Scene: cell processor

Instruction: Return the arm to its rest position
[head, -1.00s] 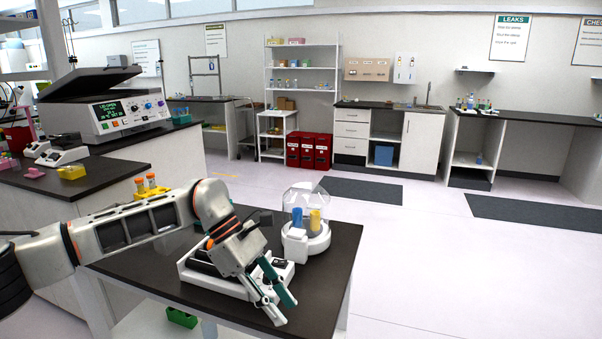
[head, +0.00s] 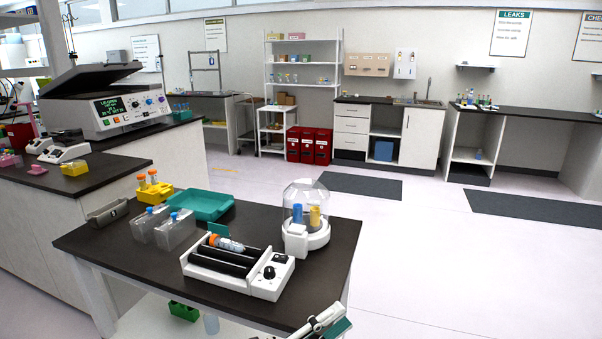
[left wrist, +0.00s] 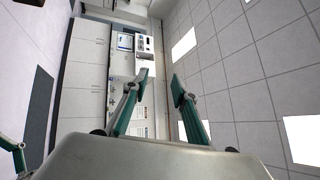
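My left gripper (head: 328,322) shows only in part at the bottom edge of the head view, by the near right corner of the table; the rest of the arm is out of that view. In the left wrist view the same gripper (left wrist: 159,84) has its two teal-backed fingers apart with nothing between them, so it is open and empty.
The dark-topped table (head: 130,250) carries a roller mixer (head: 268,282) with an orange-capped tube (head: 228,243), a domed centrifuge (head: 306,235), a teal tray (head: 203,204), clear boxes (head: 175,232) and a yellow rack (head: 154,193). Open floor lies to the right.

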